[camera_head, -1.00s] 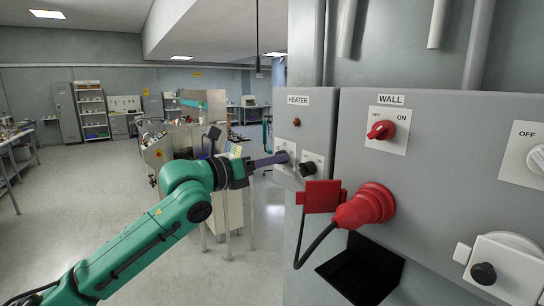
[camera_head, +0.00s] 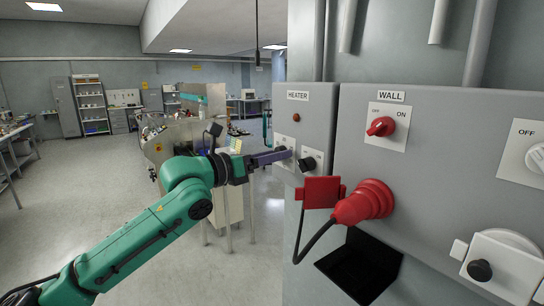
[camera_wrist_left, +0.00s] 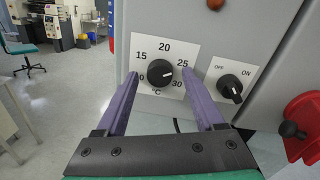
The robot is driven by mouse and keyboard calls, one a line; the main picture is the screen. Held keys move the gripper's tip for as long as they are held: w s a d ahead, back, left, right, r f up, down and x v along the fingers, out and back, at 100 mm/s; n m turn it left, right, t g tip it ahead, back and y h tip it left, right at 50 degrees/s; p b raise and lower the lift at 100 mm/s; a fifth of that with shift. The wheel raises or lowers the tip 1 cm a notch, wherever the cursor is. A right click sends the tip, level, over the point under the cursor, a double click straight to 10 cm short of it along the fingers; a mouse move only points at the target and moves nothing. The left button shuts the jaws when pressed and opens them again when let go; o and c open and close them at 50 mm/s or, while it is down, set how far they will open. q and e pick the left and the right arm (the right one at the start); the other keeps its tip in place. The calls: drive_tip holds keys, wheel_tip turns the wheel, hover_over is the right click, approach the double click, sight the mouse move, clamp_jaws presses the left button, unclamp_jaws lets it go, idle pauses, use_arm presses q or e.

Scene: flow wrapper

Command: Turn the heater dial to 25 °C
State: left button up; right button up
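The heater dial (camera_wrist_left: 161,73) is a round black knob on a white plate with marks from 15 to 30 and a C. Its white pointer line points right, between the 25 and 30 marks; the exact reading is hard to tell. My left gripper (camera_wrist_left: 160,76) is open, with its purple fingers on either side of the dial and gaps showing between. In the head view my left gripper (camera_head: 287,153) reaches the front of the grey heater box (camera_head: 314,112) and hides most of the dial. My right gripper is not in view.
A black OFF/ON switch (camera_wrist_left: 230,87) sits just right of the dial, close to the right finger. A red plug (camera_head: 364,203) with a black cable and a red wall switch (camera_head: 381,127) are further right. Open floor lies to the left.

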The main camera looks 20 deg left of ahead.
use_arm(q)
drive_tip(key=b+v, duration=0.8)
drive_tip(key=v, duration=0.6)
drive_tip(key=shift+s, duration=0.2)
drive_tip(key=shift+a, duration=0.2)
